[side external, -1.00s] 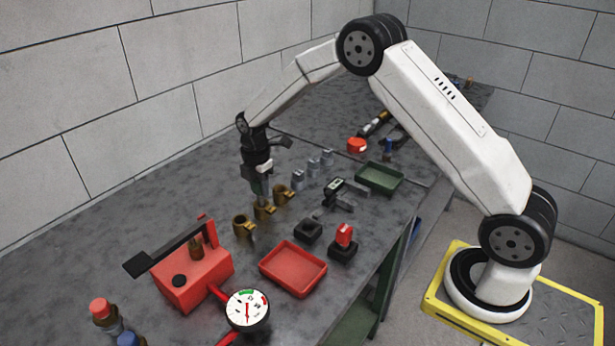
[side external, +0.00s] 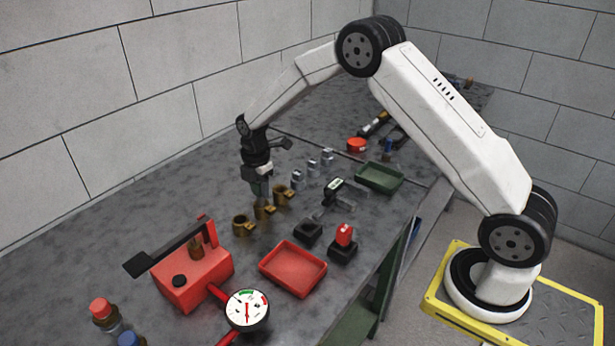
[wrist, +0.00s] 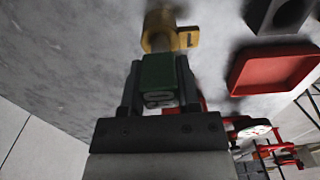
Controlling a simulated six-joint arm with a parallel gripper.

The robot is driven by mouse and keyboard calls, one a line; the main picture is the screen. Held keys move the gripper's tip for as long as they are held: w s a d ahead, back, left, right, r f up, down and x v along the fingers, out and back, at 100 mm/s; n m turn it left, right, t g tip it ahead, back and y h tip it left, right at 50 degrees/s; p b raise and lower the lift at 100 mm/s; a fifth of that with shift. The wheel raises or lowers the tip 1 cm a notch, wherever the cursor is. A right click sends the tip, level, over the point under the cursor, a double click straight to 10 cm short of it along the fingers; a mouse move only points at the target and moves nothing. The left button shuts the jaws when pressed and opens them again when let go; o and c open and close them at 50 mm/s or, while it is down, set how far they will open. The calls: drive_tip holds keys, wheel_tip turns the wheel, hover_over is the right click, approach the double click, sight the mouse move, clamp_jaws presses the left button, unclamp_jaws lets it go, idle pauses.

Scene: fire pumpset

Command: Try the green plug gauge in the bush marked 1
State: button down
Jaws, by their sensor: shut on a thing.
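My gripper (wrist: 158,88) is shut on the green plug gauge (wrist: 158,72), holding it by its green block handle between the two dark fingers. The brass bush (wrist: 158,28) with a tab marked 1 lies just beyond the gauge in the wrist view. The gauge's far end points at this bush and overlaps it in the picture; I cannot tell whether its pin is inside. In the side view my gripper (side external: 262,192) points down, close to the row of brass bushes, near the middle one (side external: 264,212). Other bushes stand on either side (side external: 243,225) (side external: 283,195).
A red tray (side external: 293,268) and black blocks (side external: 308,231) lie on the bench to the right of the bushes. A red hand pump (side external: 193,275) with a dial gauge (side external: 247,310) stands in front. Small grey cylinders (side external: 312,166) and a green tray (side external: 379,177) are farther back.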

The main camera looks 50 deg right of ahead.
drive_tip(key=shift+r, duration=1.85)
idle(0.7)
drive_tip(key=shift+f, duration=0.2)
drive_tip(key=shift+f, duration=1)
drive_tip(key=shift+f, duration=0.75)
idle(2.3)
drive_tip(key=shift+r, duration=1.2)
